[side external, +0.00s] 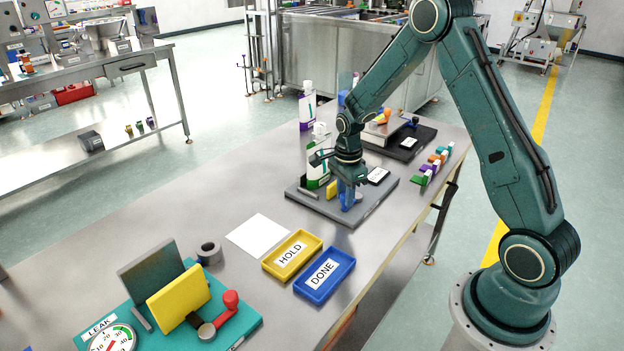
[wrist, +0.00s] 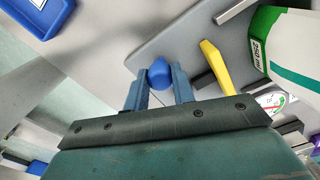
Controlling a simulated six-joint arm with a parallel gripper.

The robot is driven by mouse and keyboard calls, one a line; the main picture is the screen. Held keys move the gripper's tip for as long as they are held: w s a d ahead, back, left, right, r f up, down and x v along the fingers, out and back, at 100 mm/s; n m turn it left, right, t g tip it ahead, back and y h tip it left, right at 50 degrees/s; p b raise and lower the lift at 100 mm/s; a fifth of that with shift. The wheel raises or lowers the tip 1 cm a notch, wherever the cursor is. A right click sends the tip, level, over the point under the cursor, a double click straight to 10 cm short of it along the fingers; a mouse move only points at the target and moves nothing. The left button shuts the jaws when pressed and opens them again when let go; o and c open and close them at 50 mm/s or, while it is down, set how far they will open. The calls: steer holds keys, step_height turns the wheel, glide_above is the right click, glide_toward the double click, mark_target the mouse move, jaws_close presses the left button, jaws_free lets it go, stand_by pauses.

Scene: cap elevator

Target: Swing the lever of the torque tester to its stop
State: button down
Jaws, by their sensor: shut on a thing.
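The torque tester is a grey base plate (side external: 322,207) in the middle of the bench. It carries a white and green bottle (side external: 317,170), a yellow part (side external: 331,189) and a blue part (side external: 347,201). My gripper (side external: 349,182) is over the plate, pointing down at the blue part. In the wrist view, my gripper's two fingers (wrist: 158,92) are on either side of a round blue knob (wrist: 160,72), shut on it. The yellow part (wrist: 216,66) is just right of the fingers, beside the bottle (wrist: 296,45). The lever's arm below the knob is mostly hidden.
A yellow HOLD tray (side external: 308,262) and a blue DONE tray (side external: 338,288) lie nearer on the bench, by a white sheet (side external: 260,235). A teal LEAK fixture (side external: 245,322) with a red handle stands at the front. Small coloured pieces (side external: 423,180) line the right edge.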

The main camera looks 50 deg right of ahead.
steer(key=shift+w, duration=0.1)
steer(key=c, duration=1.2)
jaws_free()
steer(key=shift+o, duration=0.2)
steer(key=shift+r, duration=0.1)
step_height(320, 180, up, 14)
